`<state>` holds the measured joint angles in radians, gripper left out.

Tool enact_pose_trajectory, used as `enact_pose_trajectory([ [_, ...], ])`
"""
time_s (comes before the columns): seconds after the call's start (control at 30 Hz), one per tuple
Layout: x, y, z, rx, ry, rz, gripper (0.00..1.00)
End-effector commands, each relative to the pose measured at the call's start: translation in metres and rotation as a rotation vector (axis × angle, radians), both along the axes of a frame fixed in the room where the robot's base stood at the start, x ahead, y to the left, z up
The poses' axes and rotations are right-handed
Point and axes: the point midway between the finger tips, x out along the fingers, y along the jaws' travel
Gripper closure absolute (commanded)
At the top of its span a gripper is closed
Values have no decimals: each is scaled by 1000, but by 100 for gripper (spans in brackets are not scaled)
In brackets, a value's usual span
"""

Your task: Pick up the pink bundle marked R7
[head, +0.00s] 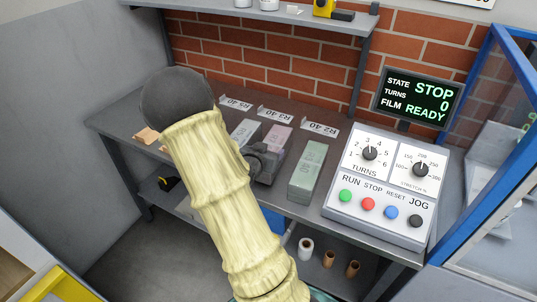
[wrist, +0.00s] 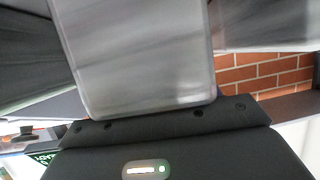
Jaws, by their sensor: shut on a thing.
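The pink bundle (head: 278,138) is a pale pink block on the grey bench, between a pale grey bundle (head: 244,132) and a greenish bundle (head: 308,168). Its marking is not readable here. My gripper (head: 264,162) is dark and shut on the pink bundle near its front end, and it hides part of the bundle's side. I cannot tell whether the bundle is clear of the bench. In the wrist view a smooth grey slab fills the middle above my black gripper body; the fingertips are not clear there.
The bench (head: 115,122) has white label cards behind the bundles. A control panel (head: 385,185) stands at right, below a display (head: 418,97) reading STOP. A brick wall and an upper shelf (head: 270,17) are behind. A blue frame (head: 470,90) bounds the right. Rolls stand on the lower shelf.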

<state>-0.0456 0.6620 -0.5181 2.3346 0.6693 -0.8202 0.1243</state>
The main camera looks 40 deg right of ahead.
Motion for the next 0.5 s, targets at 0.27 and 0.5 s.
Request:
enact_pose_trajectory([
  [0.27,1,-1,53,-5,-10,0,97],
  [0.5,1,-1,83,-4,-7,-1,97],
])
